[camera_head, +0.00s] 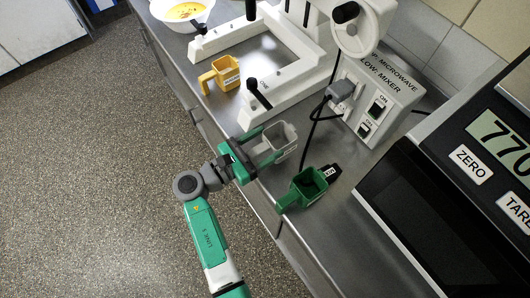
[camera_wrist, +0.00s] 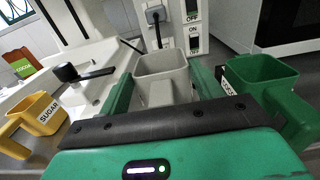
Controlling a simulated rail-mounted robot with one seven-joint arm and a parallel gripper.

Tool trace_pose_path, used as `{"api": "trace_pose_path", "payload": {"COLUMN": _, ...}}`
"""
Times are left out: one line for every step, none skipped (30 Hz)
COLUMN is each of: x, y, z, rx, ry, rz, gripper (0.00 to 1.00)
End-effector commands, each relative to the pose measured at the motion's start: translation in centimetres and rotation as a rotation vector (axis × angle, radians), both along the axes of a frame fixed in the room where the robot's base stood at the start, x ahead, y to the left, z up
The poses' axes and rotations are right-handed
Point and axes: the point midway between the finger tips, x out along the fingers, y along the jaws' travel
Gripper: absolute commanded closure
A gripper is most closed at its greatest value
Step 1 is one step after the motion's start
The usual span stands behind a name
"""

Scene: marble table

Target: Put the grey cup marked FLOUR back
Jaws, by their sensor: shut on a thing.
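The grey cup (camera_head: 283,137) is between the two green fingers of my gripper (camera_head: 265,146), near the counter's front edge. My gripper is shut on it. In the wrist view the grey cup (camera_wrist: 163,66) stands upright, open side up, between the fingers (camera_wrist: 160,92). A small label shows on its side in the head view, too small to read. I cannot tell whether its base touches the counter.
A green cup (camera_head: 309,183) sits close on the right and a yellow SUGAR cup (camera_wrist: 40,112) on the left. The white mixer frame (camera_head: 282,95) with a black-knobbed lever (camera_head: 257,92) is behind. A switch box (camera_head: 368,100), black cable and scale (camera_head: 460,190) are further right.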

Motion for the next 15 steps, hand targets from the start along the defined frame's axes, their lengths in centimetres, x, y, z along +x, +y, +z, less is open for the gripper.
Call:
{"api": "trace_pose_path", "payload": {"x": 0.0, "y": 0.0, "z": -1.7, "rx": -0.001, "ry": 0.004, "rz": 0.0, "gripper": 0.59}}
{"api": "trace_pose_path", "payload": {"x": 0.0, "y": 0.0, "z": -2.3, "rx": -0.001, "ry": 0.004, "rz": 0.0, "gripper": 0.59}}
{"api": "trace_pose_path", "payload": {"x": 0.0, "y": 0.0, "z": -2.7, "rx": -0.002, "ry": 0.005, "rz": 0.0, "gripper": 0.59}}
{"api": "trace_pose_path", "payload": {"x": 0.0, "y": 0.0, "z": -3.0, "rx": -0.002, "ry": 0.003, "rz": 0.001, "gripper": 0.59}}
{"api": "trace_pose_path", "payload": {"x": 0.0, "y": 0.0, "z": -3.3, "rx": -0.002, "ry": 0.003, "rz": 0.0, "gripper": 0.59}}
{"api": "trace_pose_path", "payload": {"x": 0.0, "y": 0.0, "z": -3.6, "rx": -0.001, "ry": 0.002, "rz": 0.001, "gripper": 0.59}}
{"api": "trace_pose_path", "payload": {"x": 0.0, "y": 0.0, "z": -3.8, "rx": -0.001, "ry": 0.001, "rz": 0.0, "gripper": 0.59}}
{"api": "trace_pose_path", "payload": {"x": 0.0, "y": 0.0, "z": -3.8, "rx": 0.0, "ry": 0.001, "rz": 0.0, "gripper": 0.59}}
{"api": "trace_pose_path", "payload": {"x": 0.0, "y": 0.0, "z": -3.9, "rx": 0.0, "ry": 0.001, "rz": 0.0, "gripper": 0.59}}
{"api": "trace_pose_path", "payload": {"x": 0.0, "y": 0.0, "z": -3.9, "rx": 0.001, "ry": 0.002, "rz": 0.0, "gripper": 0.59}}
{"api": "trace_pose_path", "payload": {"x": 0.0, "y": 0.0, "z": -3.9, "rx": 0.001, "ry": 0.002, "rz": 0.0, "gripper": 0.59}}
{"api": "trace_pose_path", "payload": {"x": 0.0, "y": 0.0, "z": -3.9, "rx": 0.001, "ry": 0.002, "rz": 0.0, "gripper": 0.59}}
{"api": "trace_pose_path", "payload": {"x": 0.0, "y": 0.0, "z": -3.9, "rx": 0.001, "ry": 0.003, "rz": 0.0, "gripper": 0.33}}
{"api": "trace_pose_path", "payload": {"x": -0.1, "y": 0.0, "z": -4.0, "rx": 0.001, "ry": 0.003, "rz": 0.0, "gripper": 0.27}}
{"api": "trace_pose_path", "payload": {"x": -0.1, "y": 0.0, "z": -4.0, "rx": 0.001, "ry": 0.003, "rz": 0.0, "gripper": 0.19}}
